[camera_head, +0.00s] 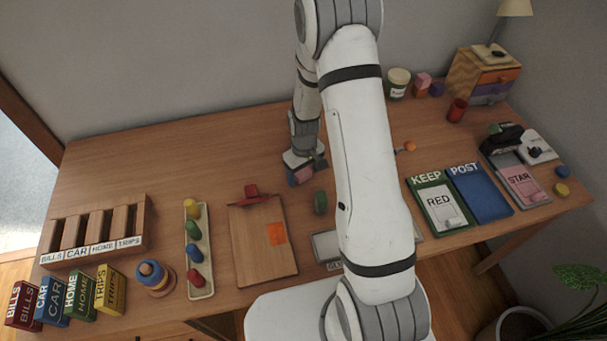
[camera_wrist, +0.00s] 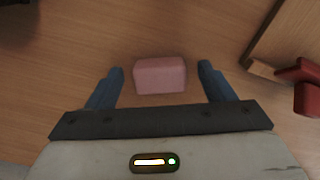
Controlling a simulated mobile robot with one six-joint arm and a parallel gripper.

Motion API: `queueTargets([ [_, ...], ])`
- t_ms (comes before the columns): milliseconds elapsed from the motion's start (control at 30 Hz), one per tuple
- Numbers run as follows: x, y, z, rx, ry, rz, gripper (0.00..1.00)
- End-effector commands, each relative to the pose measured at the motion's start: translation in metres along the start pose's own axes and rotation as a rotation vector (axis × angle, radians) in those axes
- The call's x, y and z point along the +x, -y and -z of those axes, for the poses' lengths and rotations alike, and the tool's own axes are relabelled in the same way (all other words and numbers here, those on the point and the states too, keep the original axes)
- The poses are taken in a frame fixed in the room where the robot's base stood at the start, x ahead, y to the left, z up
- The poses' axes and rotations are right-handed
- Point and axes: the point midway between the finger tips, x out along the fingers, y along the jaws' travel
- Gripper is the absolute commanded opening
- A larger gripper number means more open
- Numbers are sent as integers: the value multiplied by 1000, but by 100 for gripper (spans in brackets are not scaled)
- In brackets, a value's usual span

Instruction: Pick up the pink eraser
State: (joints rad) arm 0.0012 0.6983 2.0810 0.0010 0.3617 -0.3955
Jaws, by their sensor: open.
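The pink eraser (camera_wrist: 160,76) is a small pink block on the wooden desk. In the wrist view it lies between the two blue fingers of my gripper (camera_wrist: 162,84), with a gap on each side. My gripper is open, and neither finger appears to touch the eraser. In the head view my gripper (camera_head: 303,176) is low over the desk behind my arm, and a bit of the eraser (camera_head: 303,173) shows at its fingers.
A clipboard (camera_head: 262,262) with a red clip (camera_head: 252,191) lies left of my gripper. A green round object (camera_head: 320,202) stands close in front. A tray of coloured pegs (camera_head: 206,278) is farther left. The desk behind and left of my gripper is clear.

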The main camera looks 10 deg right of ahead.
Motion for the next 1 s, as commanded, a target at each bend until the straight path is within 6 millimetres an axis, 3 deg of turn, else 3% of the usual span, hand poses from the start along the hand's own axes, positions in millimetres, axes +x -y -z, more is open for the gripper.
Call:
queueTargets([
  [67,0,0,0,0,0,0,75],
  [700,0,-1,0,2,0,0,23],
  [1000,-9,-2,0,3,-3,-1,23],
])
